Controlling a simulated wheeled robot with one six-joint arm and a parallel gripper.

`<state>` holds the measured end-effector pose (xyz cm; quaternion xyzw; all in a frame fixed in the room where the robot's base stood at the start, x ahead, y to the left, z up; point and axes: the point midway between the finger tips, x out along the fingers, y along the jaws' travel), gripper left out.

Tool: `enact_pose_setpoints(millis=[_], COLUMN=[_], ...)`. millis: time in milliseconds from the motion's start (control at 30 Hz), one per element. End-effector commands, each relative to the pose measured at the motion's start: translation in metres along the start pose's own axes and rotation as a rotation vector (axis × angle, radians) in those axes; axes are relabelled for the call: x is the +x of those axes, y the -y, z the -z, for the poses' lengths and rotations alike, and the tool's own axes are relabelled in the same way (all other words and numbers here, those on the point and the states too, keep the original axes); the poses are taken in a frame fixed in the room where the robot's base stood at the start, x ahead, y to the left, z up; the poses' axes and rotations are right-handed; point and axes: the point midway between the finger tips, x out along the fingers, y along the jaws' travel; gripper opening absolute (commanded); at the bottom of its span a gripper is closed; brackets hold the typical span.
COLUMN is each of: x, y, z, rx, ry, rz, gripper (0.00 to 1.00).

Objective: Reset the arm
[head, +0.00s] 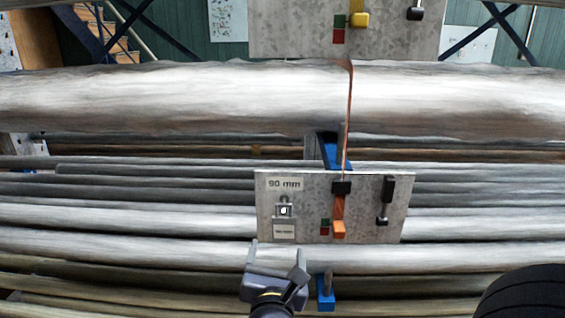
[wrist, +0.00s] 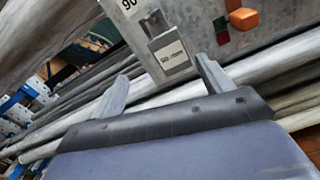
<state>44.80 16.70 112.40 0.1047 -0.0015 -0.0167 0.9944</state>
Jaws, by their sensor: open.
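My gripper (head: 277,254) is open and empty in the head view, just below the lower left part of a grey metal panel (head: 365,205) marked "90 mm". Its two fingers also show apart in the wrist view (wrist: 160,90), with the panel (wrist: 195,20) beyond them. The panel carries a padlock-like fitting (head: 284,208) above a small label plate, an orange handle (head: 339,229) under a black block, and a black lever (head: 384,200) at right. A green and red marker (head: 324,227) sits beside the orange handle. I cannot tell whether the fingers touch the panel.
A large pale log (head: 180,98) lies across the view, with a thin copper-coloured strip (head: 348,120) running down over it to the panel. Several thinner poles (head: 120,220) lie behind and below. A second panel (head: 285,30) is above.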

Motion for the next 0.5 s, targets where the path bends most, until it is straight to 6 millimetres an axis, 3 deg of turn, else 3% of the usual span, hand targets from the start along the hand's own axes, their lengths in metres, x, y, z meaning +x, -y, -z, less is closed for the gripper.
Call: enact_pose_setpoints(millis=[233, 500], x=[0.012, 0.058], y=[0.0, 0.001], z=[0.0, -0.001], rx=[-0.002, -0.002], ry=[-0.001, -0.001], rz=[0.003, 0.005], gripper=[0.75, 0.75])
